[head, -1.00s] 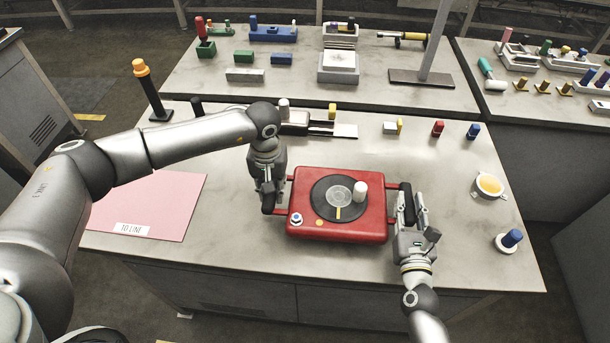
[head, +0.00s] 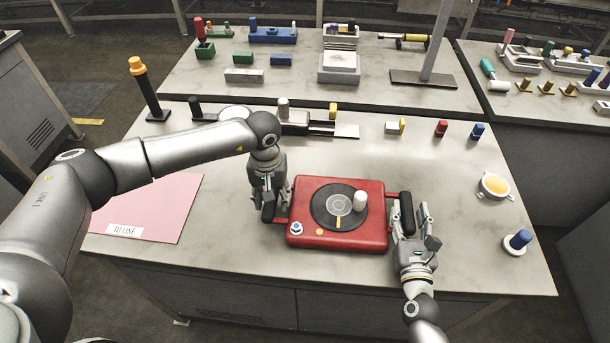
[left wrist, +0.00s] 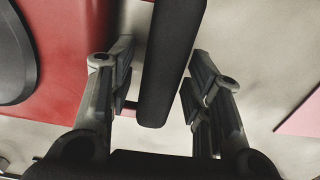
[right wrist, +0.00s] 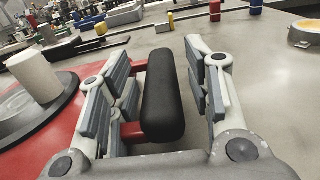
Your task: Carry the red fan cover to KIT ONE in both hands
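The red fan cover (head: 370,236) is a flat red box with a black disc, a white knob and a black grip bar on each side. It lies on the near table. My left gripper (head: 268,212) is at its left bar; in the left wrist view the black bar (left wrist: 170,65) stands between spread fingers, with gaps. My right gripper (head: 411,218) is at the right bar (head: 406,213); in the right wrist view that bar (right wrist: 163,95) is between open fingers, apart from both. No label reading KIT ONE is legible.
A pink mat (head: 150,205) labelled TO LINE lies at the left. A black post with an orange top (head: 146,90) stands behind it. At the right are a yellow-filled cup (head: 495,186) and a blue knob (head: 520,240). Small blocks line the table's back.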

